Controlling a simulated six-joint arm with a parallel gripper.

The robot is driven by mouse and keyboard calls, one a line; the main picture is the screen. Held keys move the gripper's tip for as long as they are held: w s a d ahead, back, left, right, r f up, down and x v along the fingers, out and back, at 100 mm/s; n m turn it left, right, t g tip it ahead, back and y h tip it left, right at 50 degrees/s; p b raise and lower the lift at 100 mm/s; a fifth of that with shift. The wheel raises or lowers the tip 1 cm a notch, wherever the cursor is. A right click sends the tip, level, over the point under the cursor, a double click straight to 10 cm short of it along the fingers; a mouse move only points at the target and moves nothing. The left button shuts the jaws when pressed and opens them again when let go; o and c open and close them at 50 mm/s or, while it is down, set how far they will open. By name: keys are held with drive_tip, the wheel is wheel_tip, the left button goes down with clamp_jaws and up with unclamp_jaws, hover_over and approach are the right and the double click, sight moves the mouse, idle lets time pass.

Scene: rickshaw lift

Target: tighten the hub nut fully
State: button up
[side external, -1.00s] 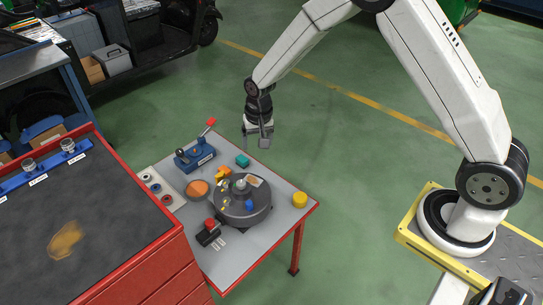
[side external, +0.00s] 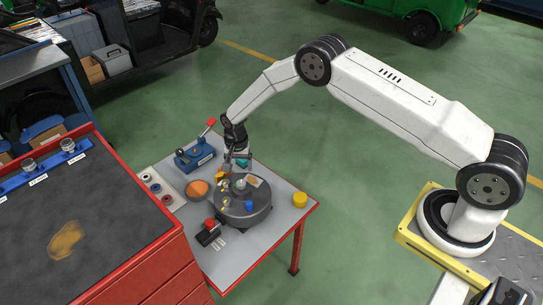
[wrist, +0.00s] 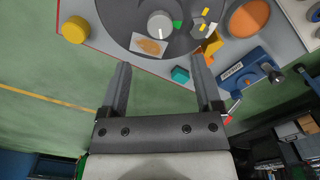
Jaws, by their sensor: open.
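A dark round drum (side external: 256,213) stands on the small table, and its top also shows in the wrist view (wrist: 115,22). A light grey round piece with a white mark, apparently the hub nut (wrist: 160,24), sits at its middle; it also shows in the side view (side external: 240,185). How tight it is cannot be told. My gripper (wrist: 160,62) is open and empty, its fingers spread above the table edge. The grey piece lies beyond the fingertips in the wrist view, between their lines and not held.
On or beside the drum are a brown-marked card (wrist: 149,46), small coloured pieces and an orange piece (wrist: 211,43). A teal block (wrist: 180,74), yellow cylinder (wrist: 75,30), orange-filled bowl (wrist: 249,17) and blue lever fixture (wrist: 246,69) stand around. A red-topped black device (side external: 209,232) is at the front.

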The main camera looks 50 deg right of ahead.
sight(241, 183)
drive_tip(key=shift+f, duration=0.1)
drive_tip(key=shift+f, duration=3.8)
clamp_jaws()
